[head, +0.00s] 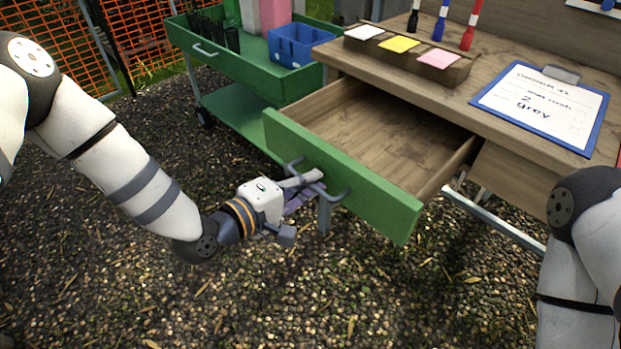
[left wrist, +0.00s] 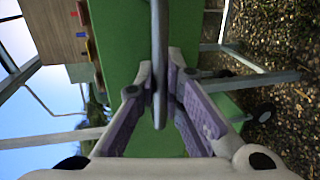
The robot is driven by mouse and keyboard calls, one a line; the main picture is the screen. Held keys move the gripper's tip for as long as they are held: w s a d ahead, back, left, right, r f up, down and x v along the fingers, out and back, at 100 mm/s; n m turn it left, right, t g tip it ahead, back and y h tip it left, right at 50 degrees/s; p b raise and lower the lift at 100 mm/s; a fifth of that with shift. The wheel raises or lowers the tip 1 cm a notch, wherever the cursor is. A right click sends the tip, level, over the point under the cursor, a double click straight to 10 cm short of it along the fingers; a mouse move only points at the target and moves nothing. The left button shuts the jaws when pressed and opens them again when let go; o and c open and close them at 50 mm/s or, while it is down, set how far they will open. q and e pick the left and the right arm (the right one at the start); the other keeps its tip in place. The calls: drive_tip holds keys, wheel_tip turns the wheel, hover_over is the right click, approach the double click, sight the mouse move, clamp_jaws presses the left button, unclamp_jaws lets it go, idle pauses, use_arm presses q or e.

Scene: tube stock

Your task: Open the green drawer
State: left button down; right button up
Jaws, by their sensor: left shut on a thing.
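The green drawer (head: 385,192) under the wooden desk is pulled well out, and its bare wooden inside shows empty in the head view. Its green front also shows in the left wrist view (left wrist: 118,40). A grey bar handle (head: 342,192) is on the front. My left gripper (head: 312,180) is at this handle; in the left wrist view its purple-padded fingers (left wrist: 160,105) are closed around the handle bar (left wrist: 159,50). My right arm shows at the right edge of the head view, but its gripper is out of view.
A clipboard (head: 545,105), a wooden note holder (head: 405,58) and several markers are on the desk top (head: 490,75). A green trolley (head: 230,65) with a blue crate (head: 298,45) stands left of the drawer. The gravel in front is clear.

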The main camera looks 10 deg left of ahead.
use_arm(q)
drive_tip(key=c, duration=1.7)
unclamp_jaws()
drive_tip(key=v, duration=1.2)
